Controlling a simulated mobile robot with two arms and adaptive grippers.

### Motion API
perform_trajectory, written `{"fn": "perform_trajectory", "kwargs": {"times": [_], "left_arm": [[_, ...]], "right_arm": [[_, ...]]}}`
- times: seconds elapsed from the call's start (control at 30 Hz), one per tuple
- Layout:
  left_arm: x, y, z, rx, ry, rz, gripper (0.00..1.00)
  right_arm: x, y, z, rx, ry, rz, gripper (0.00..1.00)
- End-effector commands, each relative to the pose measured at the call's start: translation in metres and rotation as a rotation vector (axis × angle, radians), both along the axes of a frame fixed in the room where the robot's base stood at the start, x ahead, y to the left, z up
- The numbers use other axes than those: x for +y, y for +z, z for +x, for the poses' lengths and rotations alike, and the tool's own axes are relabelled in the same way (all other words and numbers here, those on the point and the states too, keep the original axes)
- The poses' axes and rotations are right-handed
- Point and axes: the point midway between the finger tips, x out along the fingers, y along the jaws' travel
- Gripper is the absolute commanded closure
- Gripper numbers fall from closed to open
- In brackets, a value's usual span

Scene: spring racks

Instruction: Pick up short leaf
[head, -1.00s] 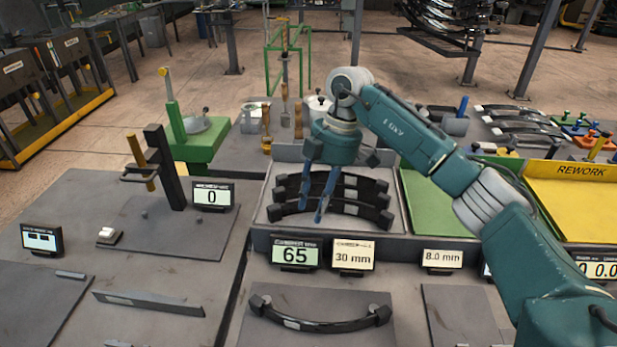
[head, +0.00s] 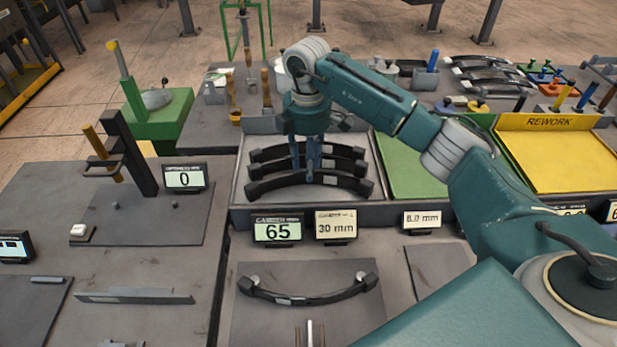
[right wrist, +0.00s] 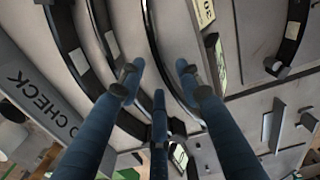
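Three dark curved leaves lie one behind another in a grey tray (head: 240,212): a back leaf (head: 268,153), a middle leaf (head: 345,166) and a front leaf (head: 345,184). Their lengths look close, so I cannot tell which is the short leaf. My right gripper (head: 307,176) points down over the middle of these leaves. In the right wrist view its three blue fingers (right wrist: 158,82) are spread apart, with a dark leaf (right wrist: 160,50) passing between them; contact is unclear. My left gripper is not in view.
Another curved leaf (head: 308,297) lies on a plate in front of the tray. Small displays (head: 278,228) line the tray's front. A green tray (head: 410,165) and the yellow REWORK tray (head: 550,165) are to the right. A dark post stand (head: 130,155) is at left.

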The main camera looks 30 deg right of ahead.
Motion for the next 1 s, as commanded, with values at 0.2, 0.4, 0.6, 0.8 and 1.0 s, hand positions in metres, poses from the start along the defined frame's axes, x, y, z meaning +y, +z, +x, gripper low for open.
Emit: {"fn": "perform_trajectory", "kwargs": {"times": [0.2,0.4,0.6,0.8,1.0], "left_arm": [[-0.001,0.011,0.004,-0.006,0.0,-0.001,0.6],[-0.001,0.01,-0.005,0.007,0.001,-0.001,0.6],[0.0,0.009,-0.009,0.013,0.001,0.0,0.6],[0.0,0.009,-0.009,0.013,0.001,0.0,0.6],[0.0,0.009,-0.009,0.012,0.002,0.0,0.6]], "right_arm": [[0.0,-0.021,-0.001,0.001,0.002,0.0,0.65],[0.0,-0.023,0.0,0.0,0.002,0.001,0.65],[0.001,-0.023,0.0,0.0,0.002,0.001,0.99],[0.001,-0.02,0.001,-0.005,0.002,0.001,1.0],[0.001,-0.02,0.001,-0.005,0.002,0.001,1.0]]}}
